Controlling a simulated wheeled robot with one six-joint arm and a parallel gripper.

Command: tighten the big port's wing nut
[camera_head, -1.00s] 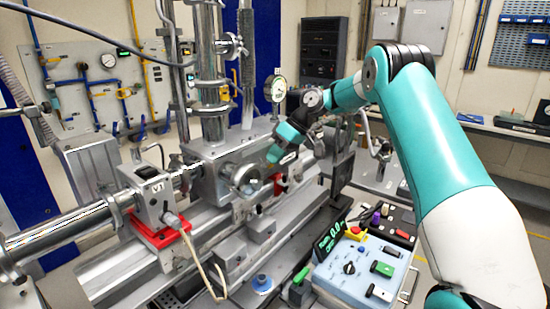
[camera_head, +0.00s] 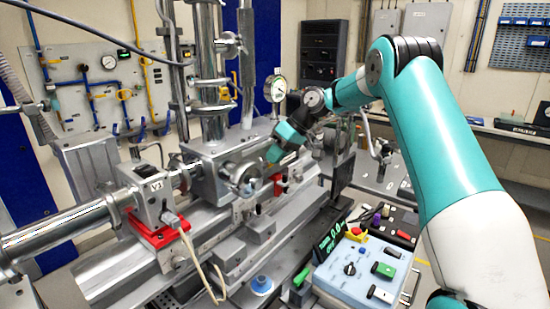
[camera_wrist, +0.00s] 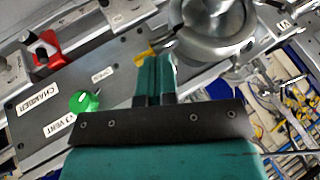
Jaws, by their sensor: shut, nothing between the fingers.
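The big port (camera_head: 243,174) is a round, shiny metal flange on the front of the metal chamber. It also shows large at the top of the wrist view (camera_wrist: 212,32). My gripper (camera_head: 273,155) is just right of the port in the head view. In the wrist view its teal fingers (camera_wrist: 155,62) are together and empty, pointing toward the lower left of the port. A small bright metal piece shows by the fingertips, between them and the port. I cannot tell whether it is the wing nut or whether the fingers touch it.
In the wrist view, a green knob (camera_wrist: 84,101) sits by a vent label, and a red clip (camera_wrist: 46,46) is at upper left. A round gauge (camera_head: 276,88) stands behind my gripper. A blue control box (camera_head: 357,268) and several cables are at the front.

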